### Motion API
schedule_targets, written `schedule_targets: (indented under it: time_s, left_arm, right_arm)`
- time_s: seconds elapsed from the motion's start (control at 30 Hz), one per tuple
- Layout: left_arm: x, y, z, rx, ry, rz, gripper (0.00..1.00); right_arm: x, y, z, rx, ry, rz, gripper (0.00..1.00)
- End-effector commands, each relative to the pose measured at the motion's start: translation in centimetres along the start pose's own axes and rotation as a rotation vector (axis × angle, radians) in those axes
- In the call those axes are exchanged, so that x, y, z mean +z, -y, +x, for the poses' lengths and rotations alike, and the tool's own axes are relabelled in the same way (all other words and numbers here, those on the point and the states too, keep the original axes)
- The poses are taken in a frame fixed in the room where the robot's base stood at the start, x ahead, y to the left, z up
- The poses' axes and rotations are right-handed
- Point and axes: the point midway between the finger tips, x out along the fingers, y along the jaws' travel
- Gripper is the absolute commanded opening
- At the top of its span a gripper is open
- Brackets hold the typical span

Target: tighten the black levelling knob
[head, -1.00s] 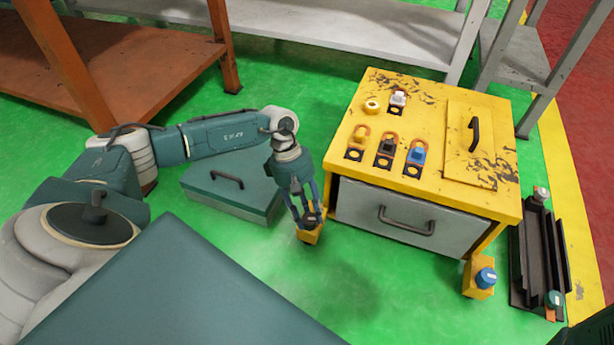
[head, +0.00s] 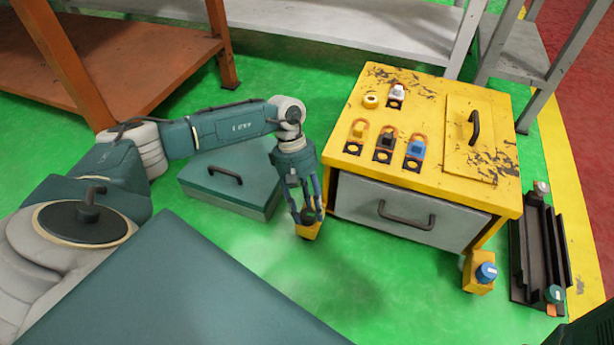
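The yellow cabinet (head: 350,158) stands on the green floor with a levelling foot at each front corner. The black levelling knob (head: 309,216) is on the yellow foot block (head: 309,231) at the front left corner. My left gripper (head: 308,213) points down over this block, with its fingers on either side of the knob and closed against it as far as I can see. The fingers hide most of the knob. The front right foot carries a blue knob (head: 487,272). My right gripper is not in view.
A teal case (head: 205,182) with a handle lies just left of the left gripper. The cabinet's grey drawer (head: 372,212) is shut. Several small coloured pieces sit on its top. A black rack (head: 527,262) stands at the right. The floor in front is clear.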

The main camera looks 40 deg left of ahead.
Motion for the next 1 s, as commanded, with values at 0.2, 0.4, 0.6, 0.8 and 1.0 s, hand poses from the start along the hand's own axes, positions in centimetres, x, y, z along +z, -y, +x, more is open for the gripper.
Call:
schedule_targets:
  time_s: [0.2,0.4,0.6,0.8,1.0]
  left_arm:
    - [0.3,-0.1,0.0,0.0,0.005,0.003,0.53]
    - [0.1,0.0,-0.4,0.002,0.002,0.0,0.53]
    - [0.0,-0.1,-3.5,0.004,0.0,0.0,0.53]
    - [0.1,-0.1,-7.9,0.004,0.001,0.002,0.53]
    - [0.2,-0.2,-10.9,0.003,0.004,0.003,0.53]
  right_arm:
    - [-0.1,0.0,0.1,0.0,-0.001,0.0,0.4]
    - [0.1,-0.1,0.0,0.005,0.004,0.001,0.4]
    - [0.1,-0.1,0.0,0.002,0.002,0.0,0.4]
    - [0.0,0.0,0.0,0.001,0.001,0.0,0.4]
    - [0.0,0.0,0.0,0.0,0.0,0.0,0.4]
